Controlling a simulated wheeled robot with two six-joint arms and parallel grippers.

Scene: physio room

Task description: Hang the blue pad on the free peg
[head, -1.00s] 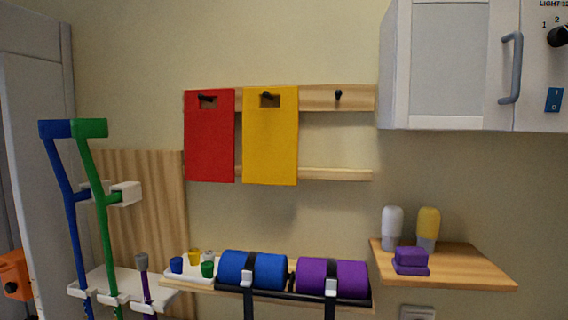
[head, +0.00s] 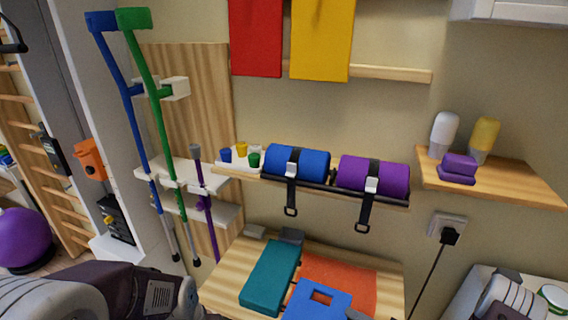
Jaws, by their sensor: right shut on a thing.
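The blue pad (head: 335,300), with a rectangular hole near its top edge, is at the bottom of the view, over the low wooden bench top. Its lower part is cut off. A dark piece of my right gripper (head: 357,315) shows at the pad's right edge, shut on the pad; most of the gripper is below the frame. I cannot tell whether the pad touches the surface under it. The red pad (head: 256,40) and the yellow pad (head: 320,45) hang on the wall, their tops out of view. The pegs are above the frame now. My left gripper is not in view.
A teal block (head: 270,275) and an orange mat (head: 340,282) lie on the bench (head: 228,285). Above are blue and purple rolls (head: 375,174) on a rack. A side shelf (head: 500,180) holds bottles and purple blocks. Crutches (head: 160,120) stand left.

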